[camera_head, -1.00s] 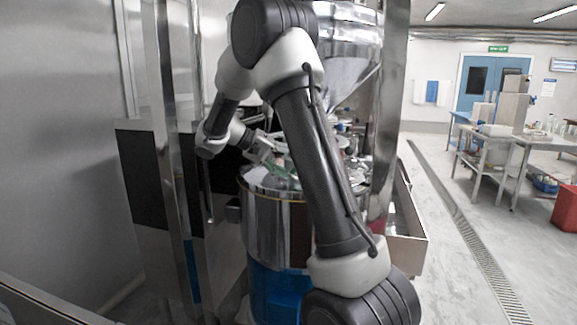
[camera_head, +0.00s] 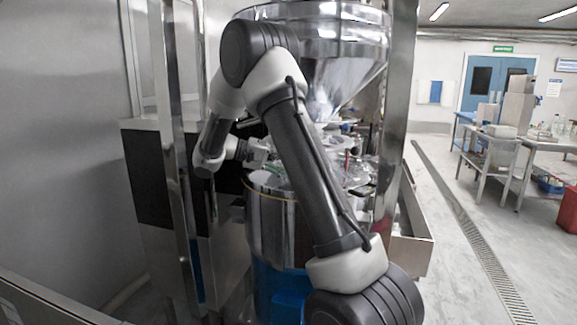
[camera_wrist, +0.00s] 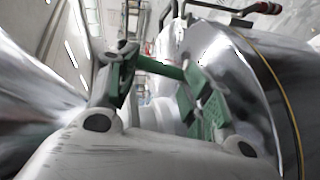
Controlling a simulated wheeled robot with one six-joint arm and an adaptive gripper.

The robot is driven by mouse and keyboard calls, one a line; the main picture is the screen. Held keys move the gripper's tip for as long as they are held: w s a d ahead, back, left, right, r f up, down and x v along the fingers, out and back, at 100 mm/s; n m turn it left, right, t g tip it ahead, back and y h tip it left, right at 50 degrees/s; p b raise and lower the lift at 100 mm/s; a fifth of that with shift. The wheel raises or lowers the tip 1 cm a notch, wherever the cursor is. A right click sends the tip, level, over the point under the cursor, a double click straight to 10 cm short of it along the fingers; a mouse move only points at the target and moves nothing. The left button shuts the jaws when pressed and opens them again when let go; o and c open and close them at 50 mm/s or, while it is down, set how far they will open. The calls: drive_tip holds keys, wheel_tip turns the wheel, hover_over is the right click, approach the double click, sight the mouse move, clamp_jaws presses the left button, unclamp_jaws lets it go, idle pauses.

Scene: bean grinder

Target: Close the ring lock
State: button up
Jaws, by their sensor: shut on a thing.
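The grinder's steel drum (camera_head: 272,225) stands in the middle of the head view, partly behind my arm. A thin yellow band runs around its upper rim, and its curved steel side fills the right of the wrist view (camera_wrist: 245,75). My gripper (camera_head: 273,167) is at the drum's top left edge. In the wrist view, my gripper's green-padded fingers (camera_wrist: 160,90) are shut on a part of the ring lock, mostly hidden between them. A dark handle with a red tip (camera_wrist: 262,8) shows at the top right. The lock's closure is not clear.
A shiny steel hopper (camera_head: 335,70) hangs above the drum. A steel post (camera_head: 393,120) stands to its right and a frame post (camera_head: 172,150) to its left. Open floor with a drain grate (camera_head: 470,240) lies to the right.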

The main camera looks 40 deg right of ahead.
drive_tip(key=shift+d+r, duration=0.25)
clamp_jaws()
drive_tip(key=o, duration=1.3)
unclamp_jaws()
drive_tip(key=shift+s+d, duration=0.1)
drive_tip(key=shift+s, duration=0.05)
drive_tip(key=o, duration=0.7)
drive_tip(key=shift+f, duration=0.15)
drive_tip(key=shift+c, duration=0.2)
drive_tip(key=shift+f, duration=0.2)
drive_tip(key=shift+c, duration=0.4)
drive_tip(key=shift+o, duration=1)
wheel_tip(320, 180, up, 9)
drive_tip(key=shift+r, duration=0.75)
